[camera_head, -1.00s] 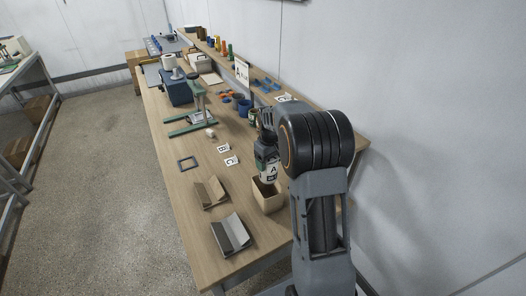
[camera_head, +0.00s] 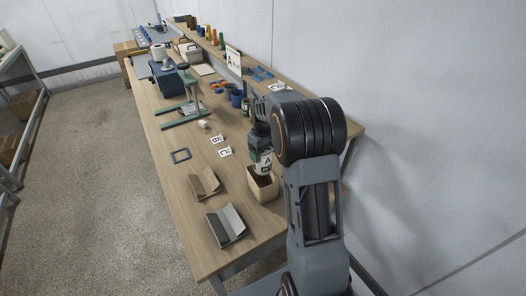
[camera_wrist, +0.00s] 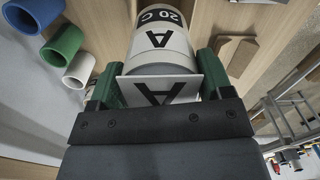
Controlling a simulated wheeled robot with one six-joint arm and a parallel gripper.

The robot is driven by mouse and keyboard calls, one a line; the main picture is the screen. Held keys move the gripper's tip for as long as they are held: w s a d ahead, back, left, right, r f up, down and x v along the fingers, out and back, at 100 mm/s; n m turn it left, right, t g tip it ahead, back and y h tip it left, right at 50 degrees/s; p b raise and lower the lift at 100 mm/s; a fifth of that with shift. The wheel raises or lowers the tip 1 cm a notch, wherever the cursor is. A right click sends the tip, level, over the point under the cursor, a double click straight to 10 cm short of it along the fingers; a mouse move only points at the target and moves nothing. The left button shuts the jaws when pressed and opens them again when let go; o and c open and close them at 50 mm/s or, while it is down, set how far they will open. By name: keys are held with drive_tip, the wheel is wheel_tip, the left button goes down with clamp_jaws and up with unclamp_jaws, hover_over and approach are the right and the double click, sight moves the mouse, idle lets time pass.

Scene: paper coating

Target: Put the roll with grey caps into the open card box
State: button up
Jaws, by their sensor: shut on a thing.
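My gripper (camera_head: 261,131) is shut on a white roll (camera_head: 264,163) lettered A. In the wrist view the green finger pads (camera_wrist: 160,84) flank the roll (camera_wrist: 162,42), which has a grey band at its near end and a black band reading 20 C. A flat white plate with an A (camera_wrist: 158,90) lies at that near end. The open card box (camera_head: 264,191) is a tan, square box near the table's right side. The roll hangs upright over its opening. Whether its lower end is inside the box is unclear.
Two folded card holders (camera_head: 204,183) (camera_head: 226,225) stand left of the box. Small letter cards B (camera_head: 217,140) and C (camera_head: 225,153) lie behind. A green stand (camera_head: 185,110) and blue cups (camera_head: 237,98) are farther back. The table's front left is partly clear.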

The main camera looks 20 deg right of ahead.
drive_tip(key=shift+f+b, duration=2.9)
drive_tip(key=shift+f, duration=1.45)
drive_tip(key=o, duration=1.8)
drive_tip(key=shift+o, duration=0.2)
drive_tip(key=shift+r, duration=0.15)
drive_tip(key=shift+r+p, duration=3.5)
drive_tip(key=shift+r, duration=1.4)
